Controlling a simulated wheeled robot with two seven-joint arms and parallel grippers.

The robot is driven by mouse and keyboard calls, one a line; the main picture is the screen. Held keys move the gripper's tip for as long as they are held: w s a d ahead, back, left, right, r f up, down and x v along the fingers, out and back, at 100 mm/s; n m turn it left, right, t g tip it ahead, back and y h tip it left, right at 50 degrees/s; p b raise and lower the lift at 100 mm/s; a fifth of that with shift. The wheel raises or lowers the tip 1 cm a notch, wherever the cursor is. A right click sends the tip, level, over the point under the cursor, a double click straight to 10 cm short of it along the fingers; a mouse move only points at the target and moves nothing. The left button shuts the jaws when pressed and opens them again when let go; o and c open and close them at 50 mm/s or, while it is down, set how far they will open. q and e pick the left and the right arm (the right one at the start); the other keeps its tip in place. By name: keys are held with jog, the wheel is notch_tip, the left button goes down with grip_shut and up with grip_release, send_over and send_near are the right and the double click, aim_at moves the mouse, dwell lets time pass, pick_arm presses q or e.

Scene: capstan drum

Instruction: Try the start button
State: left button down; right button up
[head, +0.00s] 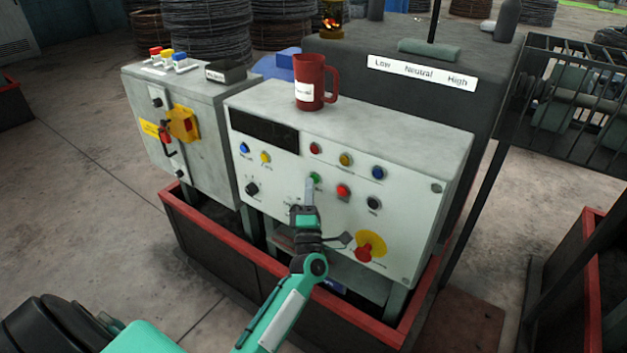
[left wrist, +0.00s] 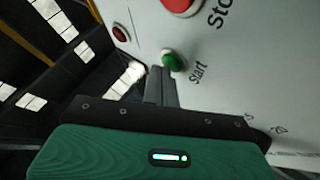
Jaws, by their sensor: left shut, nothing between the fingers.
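The green start button (head: 315,178) is on the white front panel of the control box (head: 400,205). In the left wrist view the green button (left wrist: 173,61) has the word Start beside it. My left gripper (head: 310,183) is shut and empty, its fingertips at the button's lower edge in the head view. In the left wrist view its fingertips (left wrist: 160,70) are right beside the button; I cannot tell whether they touch it. The red stop button (head: 343,191) is to the right of it and shows in part in the left wrist view (left wrist: 183,4). My right gripper is not in view.
A red jug (head: 311,84) stands on the control box. A yellow and red emergency knob (head: 369,247) is low on the panel, right of my left gripper. A grey cabinet (head: 205,135) stands at left. A red-rimmed frame (head: 205,222) surrounds the base.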

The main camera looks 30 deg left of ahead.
pick_arm(q)
jog(key=shift+w, duration=0.2)
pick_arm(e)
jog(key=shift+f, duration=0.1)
pick_arm(q)
jog(key=shift+s, duration=0.1)
dwell(0.4)
jog(key=shift+s+f, duration=0.1)
jog(key=shift+s, duration=0.55)
